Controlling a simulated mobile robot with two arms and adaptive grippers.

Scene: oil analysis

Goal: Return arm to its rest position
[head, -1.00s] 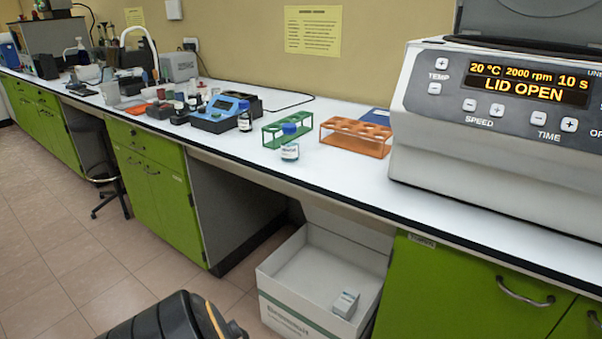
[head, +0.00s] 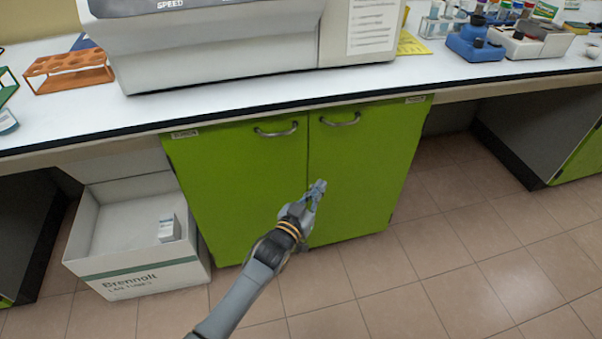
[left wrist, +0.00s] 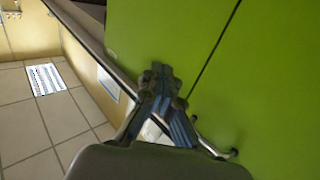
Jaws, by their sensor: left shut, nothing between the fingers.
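My left gripper (head: 316,190) is in the lower middle of the head view, in front of the green cabinet doors and below the bench top. It is shut and holds nothing. In the left wrist view its fingers (left wrist: 160,78) meet at the tips against a green door background. My left arm reaches up from the bottom edge of the head view. My right gripper is not in view.
Green cabinet doors (head: 365,180) stand behind the gripper, under the white bench top (head: 70,119). A centrifuge (head: 230,50) and an orange rack (head: 66,68) are on the bench. An open white box (head: 150,278) sits on the floor at left. Tiled floor at right is clear.

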